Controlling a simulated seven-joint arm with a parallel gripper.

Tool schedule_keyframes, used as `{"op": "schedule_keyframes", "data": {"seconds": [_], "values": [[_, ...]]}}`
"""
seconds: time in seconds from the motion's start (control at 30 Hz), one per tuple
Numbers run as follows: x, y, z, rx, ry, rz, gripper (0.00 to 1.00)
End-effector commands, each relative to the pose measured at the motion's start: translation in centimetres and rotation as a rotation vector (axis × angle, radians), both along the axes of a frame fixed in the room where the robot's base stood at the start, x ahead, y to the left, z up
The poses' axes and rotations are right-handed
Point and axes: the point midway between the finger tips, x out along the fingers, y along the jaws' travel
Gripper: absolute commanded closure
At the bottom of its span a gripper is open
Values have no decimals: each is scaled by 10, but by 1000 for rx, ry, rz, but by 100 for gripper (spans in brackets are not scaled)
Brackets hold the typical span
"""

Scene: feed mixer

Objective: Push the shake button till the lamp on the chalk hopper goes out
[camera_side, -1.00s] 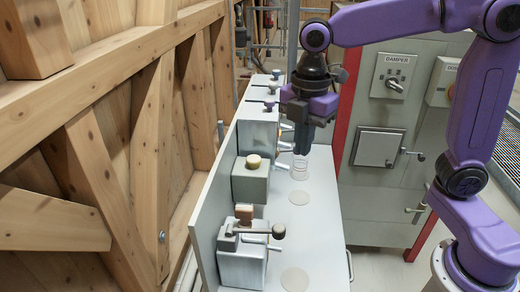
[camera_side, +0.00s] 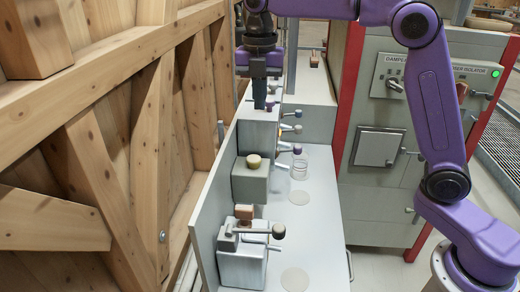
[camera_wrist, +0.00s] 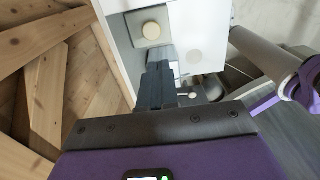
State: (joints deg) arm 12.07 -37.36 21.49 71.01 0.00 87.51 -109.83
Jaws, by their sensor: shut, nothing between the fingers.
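My gripper (camera_side: 260,106) is shut and empty, pointing down over the top of a grey box (camera_side: 258,135) in the row along the bench. Its fingers cover the spot on top of that box; I cannot tell whether they touch it. In the wrist view the closed fingers (camera_wrist: 158,85) show dark at the centre. A nearer grey box (camera_side: 250,183) carries a round cream cap (camera_side: 253,161), which also shows in the wrist view (camera_wrist: 151,29). No label names the chalk hopper, and I cannot make out its lamp or the shake button.
The nearest unit (camera_side: 242,268) has a brown block and a dark-knobbed lever (camera_side: 278,231). A timber wall (camera_side: 95,150) runs along the left. A cabinet at right has a lit green lamp (camera_side: 495,74).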

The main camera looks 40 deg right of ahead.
Motion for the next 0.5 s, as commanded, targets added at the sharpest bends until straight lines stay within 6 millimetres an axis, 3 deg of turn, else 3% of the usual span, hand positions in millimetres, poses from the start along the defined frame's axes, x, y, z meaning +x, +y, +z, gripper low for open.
{"op": "schedule_keyframes", "data": {"seconds": [0.27, 0.5], "values": [[0, 0, -6, 0, 1, -2, 100], [-1, -1, -42, -2, 5, -2, 100]]}}
